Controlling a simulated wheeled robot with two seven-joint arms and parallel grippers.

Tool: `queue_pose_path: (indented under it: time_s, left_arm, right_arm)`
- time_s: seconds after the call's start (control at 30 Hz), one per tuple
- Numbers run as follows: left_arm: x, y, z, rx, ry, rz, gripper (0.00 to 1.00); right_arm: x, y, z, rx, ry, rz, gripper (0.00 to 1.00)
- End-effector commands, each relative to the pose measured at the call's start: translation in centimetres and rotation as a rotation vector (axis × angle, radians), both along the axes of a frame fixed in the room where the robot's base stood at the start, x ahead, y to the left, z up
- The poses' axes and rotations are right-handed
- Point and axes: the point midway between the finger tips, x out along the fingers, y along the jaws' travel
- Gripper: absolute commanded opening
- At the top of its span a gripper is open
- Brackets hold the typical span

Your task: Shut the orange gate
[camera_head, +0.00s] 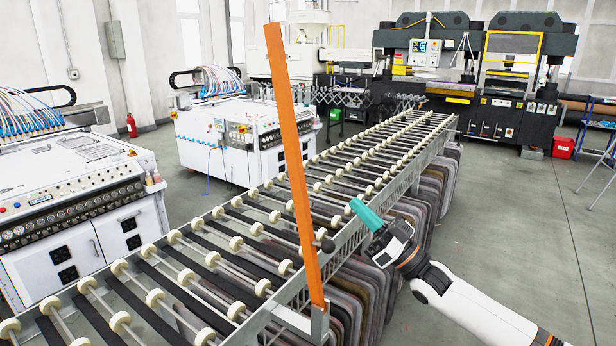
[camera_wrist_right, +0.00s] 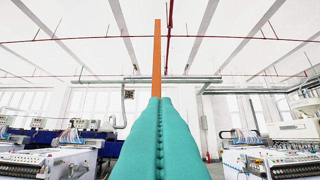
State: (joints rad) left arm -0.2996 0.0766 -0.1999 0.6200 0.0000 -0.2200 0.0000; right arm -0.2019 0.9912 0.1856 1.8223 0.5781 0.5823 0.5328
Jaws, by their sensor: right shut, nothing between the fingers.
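The orange gate (camera_head: 293,150) is a long flat bar. It stands raised and slightly tilted, its top leaning left, from a metal bracket (camera_head: 305,322) on the near side of the roller conveyor. A dark round knob (camera_head: 328,246) shows beside the bar. My right gripper (camera_head: 364,212) is to the right of the bar, apart from it, with its teal fingers shut and empty. In the right wrist view the teal fingers (camera_wrist_right: 159,135) are pressed together, and the orange gate (camera_wrist_right: 156,58) rises beyond their tips. My left gripper is not in view.
The roller conveyor (camera_head: 240,243) runs from the lower left to the back, with dark sheets (camera_head: 408,228) hanging under its right side. White machines (camera_head: 75,200) stand along the left. Dark presses (camera_head: 490,100) stand at the back. Grey floor (camera_head: 520,200) is clear on the right.

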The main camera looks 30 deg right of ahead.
Motion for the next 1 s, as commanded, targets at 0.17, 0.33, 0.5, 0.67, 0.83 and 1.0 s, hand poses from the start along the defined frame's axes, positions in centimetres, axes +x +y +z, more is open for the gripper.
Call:
queue_pose_path:
  time_s: [0.17, 0.33, 0.5, 0.67, 0.83, 1.0]
  left_arm:
    - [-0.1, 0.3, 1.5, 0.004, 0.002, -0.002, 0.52]
    - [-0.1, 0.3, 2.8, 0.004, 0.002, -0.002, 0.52]
    - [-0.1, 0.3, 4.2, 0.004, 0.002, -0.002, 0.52]
    - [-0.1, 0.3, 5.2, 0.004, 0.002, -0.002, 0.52]
    - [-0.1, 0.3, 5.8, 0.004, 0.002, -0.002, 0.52]
    - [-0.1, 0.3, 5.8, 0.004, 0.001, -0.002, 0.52]
  right_arm:
    - [2.2, 0.8, 2.2, 0.000, -0.004, -0.001, 0.00]
    - [4.3, 1.7, 3.8, -0.001, -0.004, -0.002, 0.00]
    - [6.5, 2.6, 5.4, -0.001, -0.001, -0.003, 0.00]
    - [8.5, 3.5, 4.9, -0.002, 0.000, -0.003, 0.00]
    - [9.8, 4.0, 4.4, -0.001, 0.002, -0.004, 0.00]
    - [10.2, 4.2, 4.2, -0.003, 0.001, -0.003, 0.00]
